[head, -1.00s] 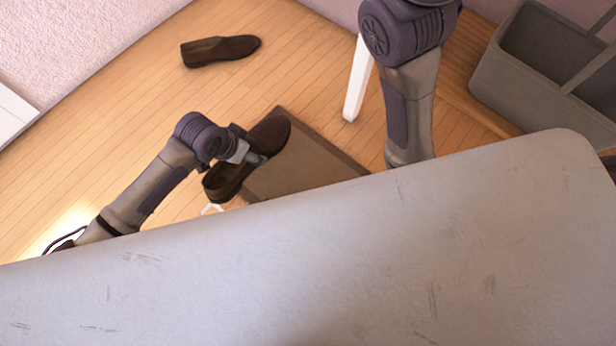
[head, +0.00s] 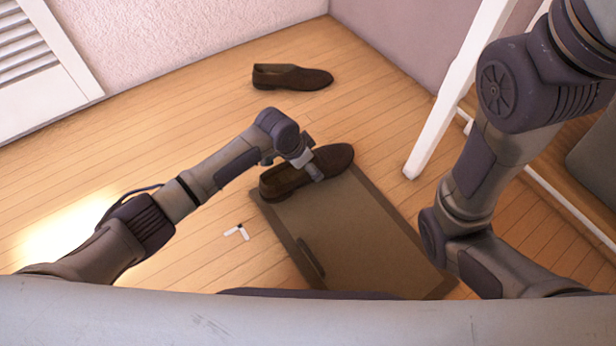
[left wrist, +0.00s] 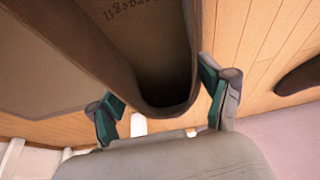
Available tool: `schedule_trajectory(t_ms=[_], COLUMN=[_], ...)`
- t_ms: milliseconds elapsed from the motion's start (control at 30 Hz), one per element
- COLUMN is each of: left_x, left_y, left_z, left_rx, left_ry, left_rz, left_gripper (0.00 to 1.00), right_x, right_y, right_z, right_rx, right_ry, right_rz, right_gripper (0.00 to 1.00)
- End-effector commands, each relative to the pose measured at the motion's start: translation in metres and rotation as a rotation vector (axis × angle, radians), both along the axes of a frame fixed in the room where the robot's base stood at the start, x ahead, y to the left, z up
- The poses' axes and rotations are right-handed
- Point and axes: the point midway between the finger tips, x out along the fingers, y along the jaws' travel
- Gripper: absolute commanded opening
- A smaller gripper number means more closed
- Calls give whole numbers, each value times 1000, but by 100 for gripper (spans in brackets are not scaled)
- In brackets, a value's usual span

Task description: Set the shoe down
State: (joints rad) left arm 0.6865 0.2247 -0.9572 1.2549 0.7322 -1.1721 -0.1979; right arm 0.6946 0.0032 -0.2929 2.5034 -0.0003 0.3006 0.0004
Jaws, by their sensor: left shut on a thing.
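A dark brown shoe (head: 334,157) is held by my left gripper (head: 306,166) at the far end of a flat brown board or box (head: 365,235). The gripper is shut across the shoe's sides, with the toe pointing right. Whether the shoe touches the board cannot be told. In the left wrist view, the shoe (left wrist: 165,55) lies between the two green-padded fingers (left wrist: 162,105), its opening facing the camera. A matching shoe (head: 290,78) lies apart on the wooden floor, near the wall; a dark shape at the right of the wrist view looks like it. My right gripper is out of view.
A white leg (head: 452,100) stands right of the board, beside a grey bin (head: 595,165) at the right edge. A white louvred panel (head: 45,65) is at the upper left. Bare floor (head: 190,130) lies left of the board. A small white L-shaped piece (head: 238,232) lies there.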

Motion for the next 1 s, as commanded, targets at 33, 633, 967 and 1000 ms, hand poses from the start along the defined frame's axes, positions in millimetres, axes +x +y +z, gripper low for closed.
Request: schedule_trajectory(t_ms=[33, 633, 967, 1000], left_x=[1, 0, 0, 0], left_y=[-1, -1, 0, 0], left_z=[-5, -37, -42, -42], left_rx=[-1, -1, 0, 0], left_ry=[-1, -2, 0, 0], left_rz=[-1, 0, 0, 0], left_gripper=[28, 28, 100, 100], right_x=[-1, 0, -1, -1], right_y=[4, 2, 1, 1], right_z=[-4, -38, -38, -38], right_rx=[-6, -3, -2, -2], right_ry=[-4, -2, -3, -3], right_rz=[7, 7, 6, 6], right_gripper=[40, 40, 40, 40])
